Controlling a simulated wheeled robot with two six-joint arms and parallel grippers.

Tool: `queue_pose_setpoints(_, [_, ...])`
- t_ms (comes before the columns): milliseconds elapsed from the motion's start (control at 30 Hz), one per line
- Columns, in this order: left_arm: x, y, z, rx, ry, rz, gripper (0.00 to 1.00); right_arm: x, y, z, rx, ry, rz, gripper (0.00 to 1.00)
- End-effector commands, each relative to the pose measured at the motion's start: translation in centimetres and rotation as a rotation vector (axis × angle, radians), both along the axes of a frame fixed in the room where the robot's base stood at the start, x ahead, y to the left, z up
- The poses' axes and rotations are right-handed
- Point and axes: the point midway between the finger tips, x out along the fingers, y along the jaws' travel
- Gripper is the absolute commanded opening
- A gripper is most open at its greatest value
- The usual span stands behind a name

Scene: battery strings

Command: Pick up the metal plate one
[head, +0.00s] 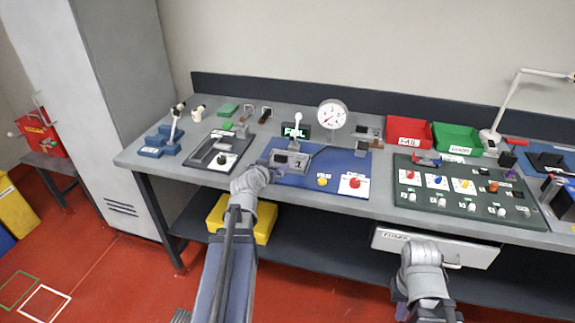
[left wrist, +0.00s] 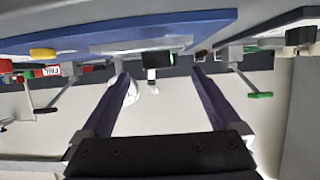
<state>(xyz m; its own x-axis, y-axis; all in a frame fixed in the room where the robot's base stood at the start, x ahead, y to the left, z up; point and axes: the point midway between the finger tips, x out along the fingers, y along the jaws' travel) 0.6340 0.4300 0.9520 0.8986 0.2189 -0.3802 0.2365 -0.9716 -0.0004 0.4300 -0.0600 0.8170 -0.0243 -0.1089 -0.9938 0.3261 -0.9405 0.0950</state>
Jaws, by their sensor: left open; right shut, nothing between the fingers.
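I cannot make out a part clearly marked as metal plate one. Two small plate-like pieces, a left one (head: 248,110) and a right one (head: 266,113), lie at the back left of the workbench (head: 155,153). My left gripper (head: 277,163) is at the front of the blue test board (head: 334,163), well in front of these pieces. In the left wrist view its two fingers (left wrist: 160,82) are spread, with nothing held between them. My right gripper (head: 421,252) is low in front of the bench by the white drawer, empty and shut; its fingers are largely hidden.
A round gauge (head: 332,114) stands behind the blue board. A dark tray (head: 220,150) and blue blocks (head: 160,141) are to its left. A switch panel (head: 460,190), red bin (head: 408,133) and green bin (head: 457,139) are to its right.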

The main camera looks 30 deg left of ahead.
Motion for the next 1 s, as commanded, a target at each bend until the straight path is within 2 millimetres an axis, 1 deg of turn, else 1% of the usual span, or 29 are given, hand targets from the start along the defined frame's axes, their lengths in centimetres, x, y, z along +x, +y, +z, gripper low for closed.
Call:
queue_pose_setpoints(233, [2.3,0.4,-1.0,0.0,0.001,-0.002,0.97,0.0,0.0,-0.9,0.0,0.0,0.0,0.0])
queue_pose_setpoints(467, [2.8,0.5,-1.0,0.0,0.002,-0.002,0.97,0.0,0.0,-0.9,0.0,0.0,0.0,0.0])
queue_pose_setpoints(567, [3.8,0.6,-1.1,-0.001,0.002,-0.003,0.97,0.0,0.0,-1.1,0.0,0.0,0.0,0.0])
queue_pose_setpoints(700, [6.0,0.8,-1.4,0.0,0.003,-0.004,0.97,0.0,0.0,-1.4,0.0,0.0,0.0,0.0])
queue_pose_setpoints(800, [7.2,1.1,-2.2,-0.001,0.003,-0.004,0.97,0.0,0.0,-2.1,0.0,0.0,0.0,0.0])
queue_pose_setpoints(900, [7.6,1.2,-2.2,-0.001,0.003,-0.003,0.97,0.0,0.0,-2.2,0.0,0.0,0.0,0.0])
queue_pose_setpoints(1000, [7.4,1.2,-2.1,-0.001,0.003,-0.003,0.97,0.0,0.0,-2.1,0.0,0.0,0.0,0.0])
